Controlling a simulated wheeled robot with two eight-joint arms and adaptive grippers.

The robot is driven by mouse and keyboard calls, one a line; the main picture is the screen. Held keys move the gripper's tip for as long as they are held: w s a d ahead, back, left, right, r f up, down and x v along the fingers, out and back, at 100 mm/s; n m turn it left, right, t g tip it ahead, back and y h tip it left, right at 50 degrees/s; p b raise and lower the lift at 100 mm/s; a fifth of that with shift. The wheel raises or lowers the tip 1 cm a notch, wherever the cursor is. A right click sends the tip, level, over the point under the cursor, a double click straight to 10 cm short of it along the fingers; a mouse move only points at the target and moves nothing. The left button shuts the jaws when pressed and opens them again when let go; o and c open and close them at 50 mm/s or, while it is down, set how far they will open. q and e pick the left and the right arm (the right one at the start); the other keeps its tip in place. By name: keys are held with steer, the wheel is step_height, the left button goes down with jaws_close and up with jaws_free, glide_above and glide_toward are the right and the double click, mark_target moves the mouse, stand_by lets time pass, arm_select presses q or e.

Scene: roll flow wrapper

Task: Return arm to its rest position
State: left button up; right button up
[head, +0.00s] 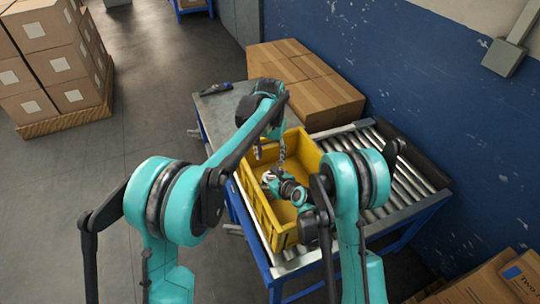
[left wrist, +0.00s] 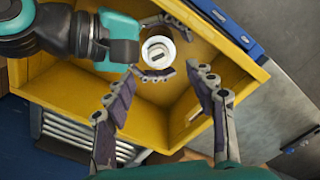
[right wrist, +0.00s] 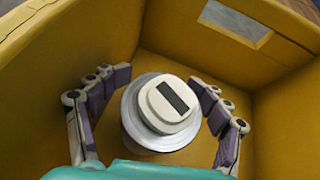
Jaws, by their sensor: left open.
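A white capped cylinder (right wrist: 160,110) with a dark slot in its top is inside the yellow bin (head: 258,208). My right gripper (head: 270,180) is down in the bin, with its open fingers on either side of the cylinder in the right wrist view (right wrist: 160,85). Whether they touch it I cannot tell. The cylinder also shows in the left wrist view (left wrist: 157,52). My left gripper (head: 270,150) is open and empty over the bin's far part. In the left wrist view its fingers (left wrist: 166,75) spread just below the cylinder, with nothing between their pads.
A dark handheld tool (head: 215,88) lies on the grey tabletop. Stacked boxes (head: 55,60) stand far left; the floor between is clear.

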stand_by(0.4)
